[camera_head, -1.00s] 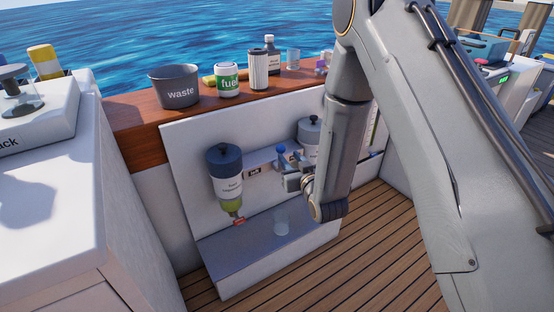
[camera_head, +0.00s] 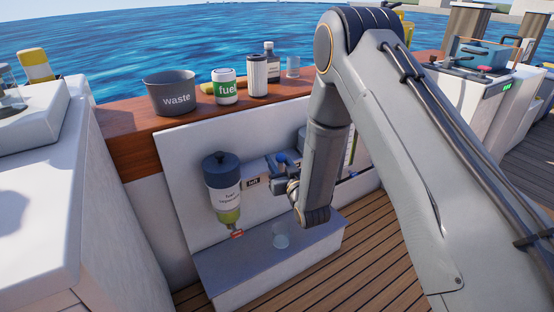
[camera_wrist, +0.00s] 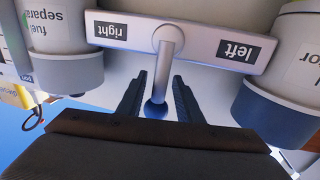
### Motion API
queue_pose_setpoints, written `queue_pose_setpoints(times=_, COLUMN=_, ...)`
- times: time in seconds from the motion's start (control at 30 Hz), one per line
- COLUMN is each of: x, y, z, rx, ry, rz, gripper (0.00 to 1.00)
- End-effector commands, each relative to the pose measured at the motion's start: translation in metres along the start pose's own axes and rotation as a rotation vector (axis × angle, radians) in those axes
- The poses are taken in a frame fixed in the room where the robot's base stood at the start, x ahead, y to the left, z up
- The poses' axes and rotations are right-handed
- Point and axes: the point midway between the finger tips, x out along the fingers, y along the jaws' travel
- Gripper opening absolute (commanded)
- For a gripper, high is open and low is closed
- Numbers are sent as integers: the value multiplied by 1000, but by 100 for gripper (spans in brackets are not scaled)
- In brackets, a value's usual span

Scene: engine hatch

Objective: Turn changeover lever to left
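The changeover lever (camera_wrist: 166,75) is a grey rod with a blue ball knob (camera_wrist: 155,109). It pivots on a pale plate (camera_wrist: 125,31) labelled "left" and "right", which appears upside down in the wrist view. The rod stands roughly midway between the labels, tilted slightly toward "right". My gripper (camera_wrist: 158,92) is open, with one dark finger on each side of the rod and knob and visible gaps to both. In the head view, my gripper (camera_head: 283,180) is at the panel and partly hides the lever; the "left" label (camera_head: 252,183) shows beside it.
A fuel separator (camera_head: 224,190) hangs left of the lever; a second one (camera_wrist: 285,85) is on the other side, mostly behind my arm in the head view. A clear cup (camera_head: 280,235) stands on the step below. A waste pot (camera_head: 170,93) and containers line the ledge above.

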Motion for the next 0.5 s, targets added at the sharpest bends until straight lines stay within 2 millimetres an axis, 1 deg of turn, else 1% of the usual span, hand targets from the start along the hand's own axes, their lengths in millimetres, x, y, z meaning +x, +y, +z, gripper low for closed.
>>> queue_pose_setpoints(times=0.03, x=6, y=0, z=1, rx=0, ry=1, rz=0, gripper=33)
queue_pose_setpoints(times=0.1, x=12, y=1, z=0, rx=0, ry=0, rz=1, gripper=33)
queue_pose_setpoints(times=0.2, x=16, y=2, z=0, rx=1, ry=0, rz=2, gripper=33)
queue_pose_setpoints(times=0.47, x=17, y=3, z=0, rx=1, ry=-1, rz=4, gripper=33)
queue_pose_setpoints(times=0.5, x=17, y=3, z=0, rx=1, ry=-1, rz=4, gripper=28)
